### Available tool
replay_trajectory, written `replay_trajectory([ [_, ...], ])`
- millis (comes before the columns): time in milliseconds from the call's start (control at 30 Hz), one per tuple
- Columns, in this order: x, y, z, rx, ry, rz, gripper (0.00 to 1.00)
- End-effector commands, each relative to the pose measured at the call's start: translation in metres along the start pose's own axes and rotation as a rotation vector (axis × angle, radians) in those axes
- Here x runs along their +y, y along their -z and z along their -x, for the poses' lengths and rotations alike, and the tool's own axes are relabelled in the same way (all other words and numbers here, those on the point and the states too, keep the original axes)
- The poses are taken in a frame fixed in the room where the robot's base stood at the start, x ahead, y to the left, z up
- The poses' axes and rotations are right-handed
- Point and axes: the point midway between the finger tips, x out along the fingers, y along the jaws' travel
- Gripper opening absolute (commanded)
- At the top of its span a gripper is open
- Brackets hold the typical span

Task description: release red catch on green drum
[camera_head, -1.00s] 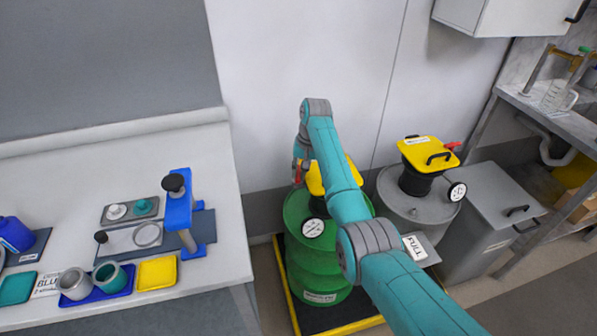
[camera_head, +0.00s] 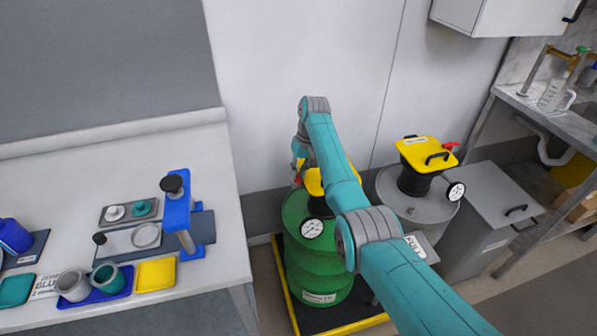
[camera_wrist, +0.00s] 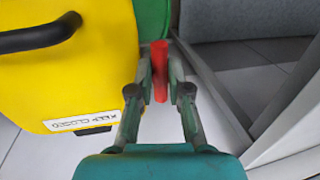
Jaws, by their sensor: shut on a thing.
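The green drum (camera_head: 318,268) stands on a yellow-edged dark pallet in the head view, with a round dial (camera_head: 311,228) on its side. Its yellow lid (camera_wrist: 75,60) fills the left of the wrist view, with a black handle and a "keep closed" label. The red catch (camera_wrist: 159,70) stands beside the lid's edge. My gripper (camera_wrist: 159,82) is shut on the red catch, one finger on each side. In the head view my arm covers part of the lid, and the catch shows only as a small red patch (camera_head: 297,180).
A grey drum (camera_head: 415,205) with a yellow lid (camera_head: 428,154) and its own red catch stands to the right, near a grey bin (camera_head: 490,200). A bench with cups and trays stands on the left. The wall is close behind the drums.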

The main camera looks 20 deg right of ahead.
Motion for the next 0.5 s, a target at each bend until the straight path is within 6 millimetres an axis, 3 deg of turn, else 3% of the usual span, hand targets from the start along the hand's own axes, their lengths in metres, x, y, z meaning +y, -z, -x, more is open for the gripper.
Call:
replay_trajectory([
  [67, 0.0002, 0.0001, 0.0002, 0.000, 0.000, 0.001, 0.00],
  [100, 0.0002, 0.0001, 0.0003, 0.000, 0.000, 0.000, 0.27],
  [167, 0.0002, 0.0001, 0.0002, 0.000, 0.000, 0.000, 0.42],
  [500, 0.0001, 0.0002, 0.0021, 0.001, 0.000, 0.000, 0.42],
])
